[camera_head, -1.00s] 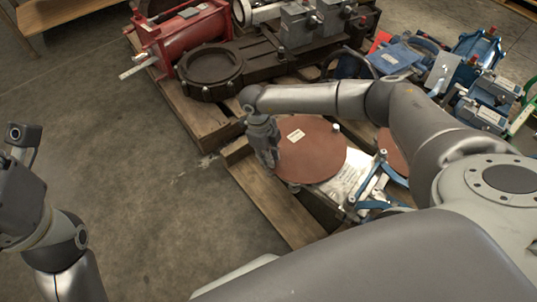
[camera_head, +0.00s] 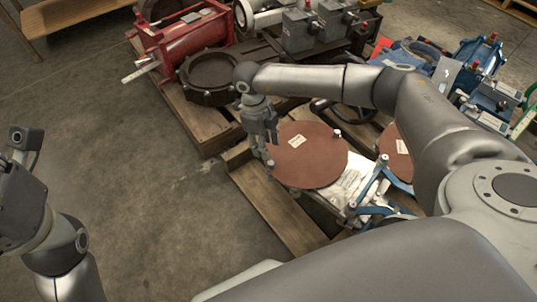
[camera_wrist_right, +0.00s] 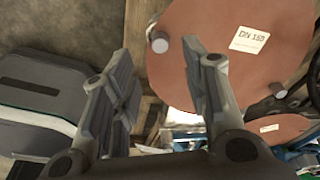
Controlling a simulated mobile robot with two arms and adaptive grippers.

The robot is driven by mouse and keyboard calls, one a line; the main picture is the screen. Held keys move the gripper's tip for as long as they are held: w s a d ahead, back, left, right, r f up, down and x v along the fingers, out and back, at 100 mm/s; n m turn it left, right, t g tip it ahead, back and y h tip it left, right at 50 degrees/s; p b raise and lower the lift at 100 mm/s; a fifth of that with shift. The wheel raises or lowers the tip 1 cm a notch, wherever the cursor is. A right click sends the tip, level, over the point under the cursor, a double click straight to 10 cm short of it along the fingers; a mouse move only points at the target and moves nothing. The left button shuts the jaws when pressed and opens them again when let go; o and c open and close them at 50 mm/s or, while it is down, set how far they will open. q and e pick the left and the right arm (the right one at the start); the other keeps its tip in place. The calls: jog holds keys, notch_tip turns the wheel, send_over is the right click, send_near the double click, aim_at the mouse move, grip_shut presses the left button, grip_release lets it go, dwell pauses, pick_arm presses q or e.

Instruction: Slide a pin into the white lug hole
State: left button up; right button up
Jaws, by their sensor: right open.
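My right gripper (camera_head: 266,148) is open and empty, its fingers pointing down by the left edge of a round brown disc (camera_head: 312,160). A short metal pin-like stud (camera_wrist_right: 160,43) shows at the disc's edge, beyond the fingers; another stud (camera_head: 336,133) shows at the disc's far right edge. White material (camera_head: 347,190) lies under the disc's right side; I cannot make out a lug hole. Of my left gripper, only a dark body (camera_head: 20,205) shows at the left edge; its fingertips are hidden.
A wooden pallet (camera_head: 275,208) lies under the disc. Blue-handled metal parts (camera_head: 375,190) and a second brown disc (camera_head: 393,148) are to the right. A red cylinder machine (camera_head: 190,40) and dark castings stand behind. The concrete floor (camera_head: 130,150) at left is clear.

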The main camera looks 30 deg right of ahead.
jog(key=shift+w+a+r, duration=0.1)
jog(key=shift+w+r, duration=0.05)
jog(key=shift+r, duration=0.85)
jog(key=shift+w+a+r, duration=0.1)
jog(key=shift+w+r, duration=0.05)
jog(key=shift+r, duration=0.85)
